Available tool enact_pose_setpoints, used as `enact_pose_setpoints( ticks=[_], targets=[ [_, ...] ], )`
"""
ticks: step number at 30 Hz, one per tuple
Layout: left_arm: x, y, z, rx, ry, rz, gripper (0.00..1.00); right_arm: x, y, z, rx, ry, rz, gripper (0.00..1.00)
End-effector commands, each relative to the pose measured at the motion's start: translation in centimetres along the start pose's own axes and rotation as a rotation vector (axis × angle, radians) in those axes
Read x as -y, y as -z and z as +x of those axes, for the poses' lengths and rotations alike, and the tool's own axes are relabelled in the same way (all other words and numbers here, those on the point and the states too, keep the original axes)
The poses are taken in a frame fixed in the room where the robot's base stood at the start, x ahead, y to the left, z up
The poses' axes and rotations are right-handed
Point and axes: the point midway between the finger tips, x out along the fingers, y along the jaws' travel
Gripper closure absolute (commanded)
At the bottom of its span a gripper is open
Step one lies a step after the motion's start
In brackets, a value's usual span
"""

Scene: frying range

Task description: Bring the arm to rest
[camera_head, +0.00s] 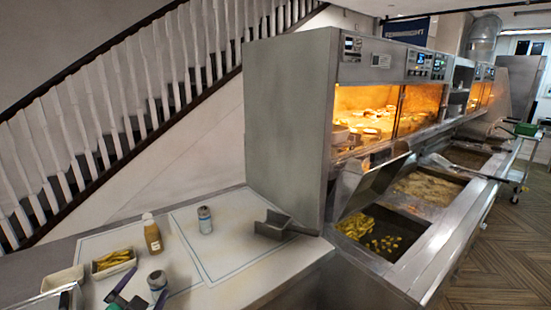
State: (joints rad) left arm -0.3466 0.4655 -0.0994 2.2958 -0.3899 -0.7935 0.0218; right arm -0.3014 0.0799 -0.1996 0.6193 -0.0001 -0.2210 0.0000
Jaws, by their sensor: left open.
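My left gripper (138,291) shows at the bottom left, low over the worktop, cut off by the picture's lower edge. Its dark fingers with purple parts are apart. A grey can (157,281) stands close by its fingertips; I cannot tell whether they touch. I see nothing held between the fingers. My right gripper is out of view.
The worktop (235,240) holds a sauce bottle (152,234), another can (205,219), a tray of fries (114,263) and a metal scoop (275,225). Fryer vats (385,235) lie to the right, below a lit warming cabinet (370,115). The worktop's middle is mostly clear.

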Motion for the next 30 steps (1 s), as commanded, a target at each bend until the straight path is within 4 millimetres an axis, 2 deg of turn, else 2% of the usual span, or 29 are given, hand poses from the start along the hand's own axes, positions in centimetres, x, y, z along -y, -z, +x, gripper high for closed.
enact_pose_setpoints(
  ticks=[1, 3, 6, 9, 14, 15, 18, 23, 26, 29, 30],
  targets=[
    [-2.2, -2.9, -0.8, 0.121, -0.067, -0.092, 0.05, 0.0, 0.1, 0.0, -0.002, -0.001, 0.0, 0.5],
    [-5.2, -6.2, -2.3, 0.272, -0.157, -0.187, 0.05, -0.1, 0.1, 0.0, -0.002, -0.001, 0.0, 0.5],
    [-9.1, -9.3, -4.9, 0.445, -0.276, -0.285, 0.05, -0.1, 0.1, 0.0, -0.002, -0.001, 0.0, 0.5],
    [-12.4, -11.5, -7.8, 0.589, -0.389, -0.359, 0.05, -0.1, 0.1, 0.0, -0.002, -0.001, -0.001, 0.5],
    [-17.0, -13.3, -12.9, 0.784, -0.57, -0.447, 0.05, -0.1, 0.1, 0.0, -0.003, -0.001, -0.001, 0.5],
    [-18.3, -14.1, -13.3, 0.816, -0.599, -0.455, 0.05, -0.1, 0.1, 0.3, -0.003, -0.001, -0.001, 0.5],
    [-21.5, -17.3, -11.0, 0.828, -0.598, -0.442, 0.05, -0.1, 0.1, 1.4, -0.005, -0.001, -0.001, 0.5],
    [-27.0, -22.6, -8.6, 0.851, -0.61, -0.432, 0.05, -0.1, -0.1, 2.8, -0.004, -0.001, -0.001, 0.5],
    [-31.0, -26.9, -7.6, 0.87, -0.619, -0.423, 0.05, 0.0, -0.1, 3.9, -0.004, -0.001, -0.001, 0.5],
    [-35.8, -32.4, -7.3, 0.895, -0.631, -0.412, 0.05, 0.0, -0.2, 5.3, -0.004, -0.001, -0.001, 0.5],
    [-37.9, -35.0, -7.5, 0.906, -0.637, -0.407, 0.05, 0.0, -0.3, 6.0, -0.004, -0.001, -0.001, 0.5]
  ],
)
